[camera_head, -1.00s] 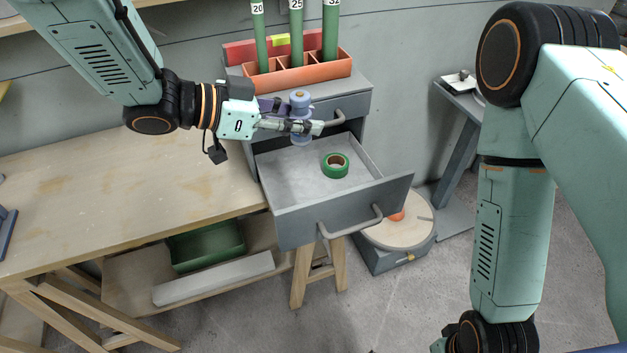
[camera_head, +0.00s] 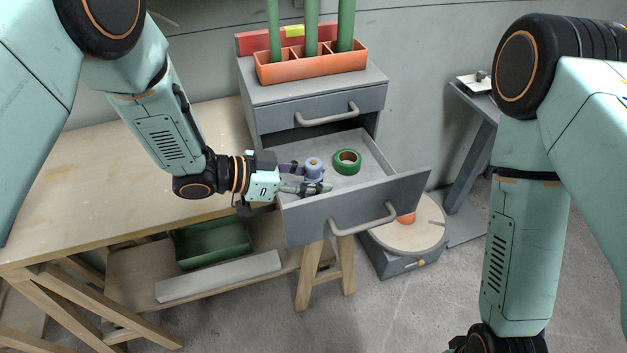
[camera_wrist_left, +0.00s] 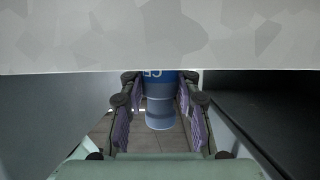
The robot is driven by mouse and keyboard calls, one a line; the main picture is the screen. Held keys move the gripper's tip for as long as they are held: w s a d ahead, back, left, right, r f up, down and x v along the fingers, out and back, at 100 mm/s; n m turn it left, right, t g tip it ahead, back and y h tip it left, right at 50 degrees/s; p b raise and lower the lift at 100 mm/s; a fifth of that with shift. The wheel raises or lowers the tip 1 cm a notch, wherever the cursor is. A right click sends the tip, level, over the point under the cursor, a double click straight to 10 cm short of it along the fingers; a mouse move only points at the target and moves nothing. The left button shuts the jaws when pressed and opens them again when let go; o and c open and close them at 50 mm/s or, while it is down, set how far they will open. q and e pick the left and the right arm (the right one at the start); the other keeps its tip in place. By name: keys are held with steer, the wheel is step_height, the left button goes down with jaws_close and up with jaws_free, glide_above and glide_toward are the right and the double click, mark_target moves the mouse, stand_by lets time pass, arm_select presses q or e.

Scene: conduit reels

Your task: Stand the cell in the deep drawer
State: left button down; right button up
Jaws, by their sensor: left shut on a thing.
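The open deep drawer (camera_head: 362,211) is grey with a pale floor. The cell is over its front left part; I cannot tell whether its base touches the floor. My right arm is at the right; its gripper is out of view.
A green tape roll (camera_head: 347,162) lies in the drawer, close right of the cell. A shut upper drawer (camera_head: 290,118) is above and behind. An orange rack (camera_head: 311,64) with green tubes stands on top. A wooden bench (camera_head: 90,190) is at the left.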

arm_select(q)
steer(key=shift+f, duration=0.25)
steer(key=c, duration=1)
jaws_free()
steer(key=shift+r, duration=0.1)
steer(key=shift+a+r, duration=0.15)
steer(key=shift+a, duration=0.2)
steer(key=p+v, duration=0.1)
steer(key=v, duration=1)
steer(key=shift+s+a+p, duration=0.1)
steer(key=shift+s+p, duration=0.05)
steer(key=shift+p, duration=0.2)
